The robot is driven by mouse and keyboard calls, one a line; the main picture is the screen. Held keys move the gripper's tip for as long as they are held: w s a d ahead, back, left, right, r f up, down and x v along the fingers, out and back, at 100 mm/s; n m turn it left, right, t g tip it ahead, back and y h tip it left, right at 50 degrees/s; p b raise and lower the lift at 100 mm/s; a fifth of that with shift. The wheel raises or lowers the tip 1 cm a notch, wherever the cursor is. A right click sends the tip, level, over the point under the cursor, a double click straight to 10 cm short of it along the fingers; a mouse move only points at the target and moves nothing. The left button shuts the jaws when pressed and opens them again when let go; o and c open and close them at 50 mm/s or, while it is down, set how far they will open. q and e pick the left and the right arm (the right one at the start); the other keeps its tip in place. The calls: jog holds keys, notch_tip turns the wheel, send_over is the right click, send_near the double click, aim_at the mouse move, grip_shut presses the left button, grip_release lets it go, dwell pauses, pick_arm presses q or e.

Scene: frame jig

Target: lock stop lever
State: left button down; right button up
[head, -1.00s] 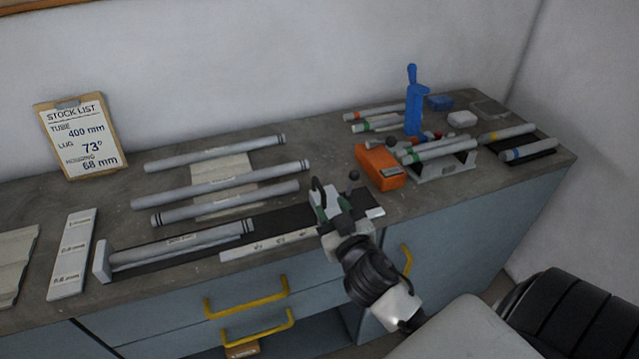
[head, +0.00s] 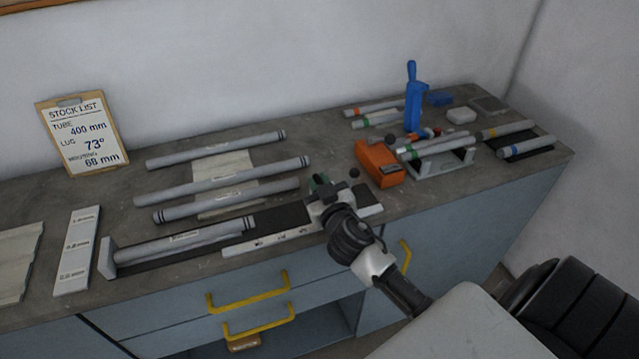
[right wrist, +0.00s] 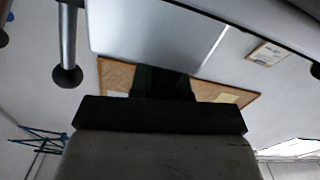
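My right gripper (head: 328,194) is over the right part of the jig's rail (head: 280,217) on the bench. A dark ball knob (head: 354,173), which looks like the stop lever's end, stands just behind and right of it. In the right wrist view a rod with a dark ball (right wrist: 67,75) hangs at upper left, and a dark block (right wrist: 160,115) crosses the middle. My left gripper is out of view.
A grey tube (head: 185,241) lies along the jig beside an end block (head: 107,258). Several tubes lie behind it. An orange device (head: 379,163), a tube stand (head: 440,165) and a blue upright tool (head: 412,100) are to the right. Yellow drawer handles (head: 248,304) stick out in front.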

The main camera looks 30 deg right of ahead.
grip_shut()
jog(key=shift+d, duration=0.2)
jog(key=o, duration=0.6)
grip_release()
jog(key=shift+s, duration=0.15)
jog(key=shift+b+v, duration=1.4)
jog(key=shift+v, duration=3.9)
